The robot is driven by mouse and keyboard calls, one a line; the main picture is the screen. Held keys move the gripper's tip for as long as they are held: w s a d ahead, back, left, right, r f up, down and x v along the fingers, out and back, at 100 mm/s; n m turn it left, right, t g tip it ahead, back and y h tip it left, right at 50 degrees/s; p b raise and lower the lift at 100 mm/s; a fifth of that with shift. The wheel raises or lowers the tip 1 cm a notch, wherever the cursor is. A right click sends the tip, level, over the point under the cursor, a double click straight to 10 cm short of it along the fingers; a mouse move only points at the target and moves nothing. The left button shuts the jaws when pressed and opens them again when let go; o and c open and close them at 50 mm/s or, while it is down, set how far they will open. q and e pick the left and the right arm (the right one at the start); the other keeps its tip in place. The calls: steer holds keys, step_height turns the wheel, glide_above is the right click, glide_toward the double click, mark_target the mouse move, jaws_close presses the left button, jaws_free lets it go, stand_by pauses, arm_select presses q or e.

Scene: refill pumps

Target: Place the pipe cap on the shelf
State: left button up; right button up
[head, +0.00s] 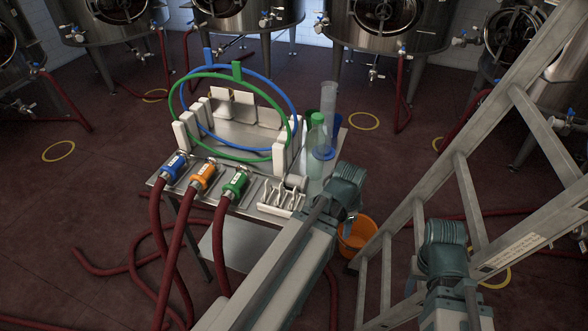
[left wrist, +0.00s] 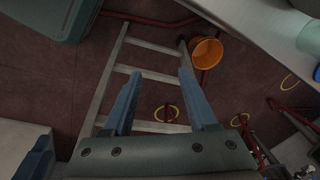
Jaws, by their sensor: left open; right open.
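A steel cart (head: 160,184) stands in the head view. A small grey cylinder (head: 296,182), which may be the pipe cap, lies at its right front behind a white rack (head: 280,198). The cart's lower shelf (head: 215,250) shows partly behind red hoses. My left gripper (head: 348,224) hangs just right of the cart, mostly hidden by its own wrist. In the left wrist view my left gripper (left wrist: 160,78) is open and empty, its two blue fingers apart above the floor. My right arm shows at the lower right, but I cannot make out its gripper.
An orange bucket (head: 357,238) stands below my left gripper. A tall ladder (head: 465,195) rises at right. Bottles (head: 317,140), green and blue hoops (head: 205,152) and three hose couplings (head: 203,177) crowd the cart. Red hoses lie on the floor.

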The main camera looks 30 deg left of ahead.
arm_select(q)
steer(key=w+a+r+m+t+p, duration=0.1)
steer(key=w+a+r+m+p, duration=0.2)
steer(key=a+r, duration=0.5)
steer(key=m+t+p, duration=0.2)
steer(key=m+p, duration=0.1)
steer(key=p, duration=0.2)
glide_toward(292, 178)
arm_select(e)
step_height(292, 178, up, 10)
steer(key=r, duration=0.1)
arm_select(q)
steer(key=shift+y, duration=0.4)
steer(key=f+b, duration=0.1)
steer(key=b, duration=0.1)
steer(key=w+f+b, duration=0.1)
steer(key=f+b, duration=0.1)
steer(key=b, duration=0.1)
steer(key=w+d+f+b, duration=0.1)
steer(key=f+b, duration=0.1)
steer(key=shift+b, duration=0.35)
arm_select(e)
step_height(292, 178, down, 9)
steer(key=shift+r, duration=0.2)
